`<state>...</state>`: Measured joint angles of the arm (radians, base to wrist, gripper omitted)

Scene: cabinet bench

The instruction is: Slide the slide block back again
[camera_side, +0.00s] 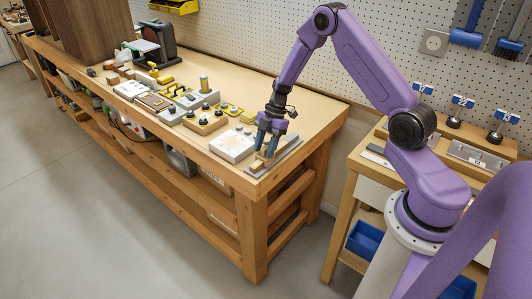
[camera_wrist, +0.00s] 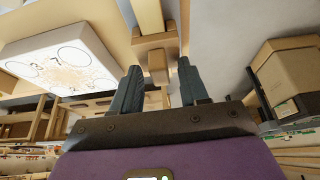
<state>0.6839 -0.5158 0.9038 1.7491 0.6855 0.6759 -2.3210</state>
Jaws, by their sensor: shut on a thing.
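The slide block (camera_wrist: 155,43) is a pale wooden block in the wrist view, with a narrower part reaching down between my fingers. It sits at the end of a pale wooden strip (camera_wrist: 147,14). In the side view the slide block (camera_side: 257,165) is small and partly hidden, low at the bench's near right corner. My gripper (camera_wrist: 159,66) is shut on the slide block, one dark finger on each side. In the side view my gripper (camera_side: 265,154) points down over a grey plate (camera_side: 285,158). The exact finger contact is hard to see.
A white square board (camera_side: 232,146) with printed marks lies just left of my gripper; it also shows in the wrist view (camera_wrist: 60,62). Several knobbed fixtures (camera_side: 205,122) stand farther left. Bare bench top (camera_side: 300,105) lies behind my gripper. The bench's front edge is close.

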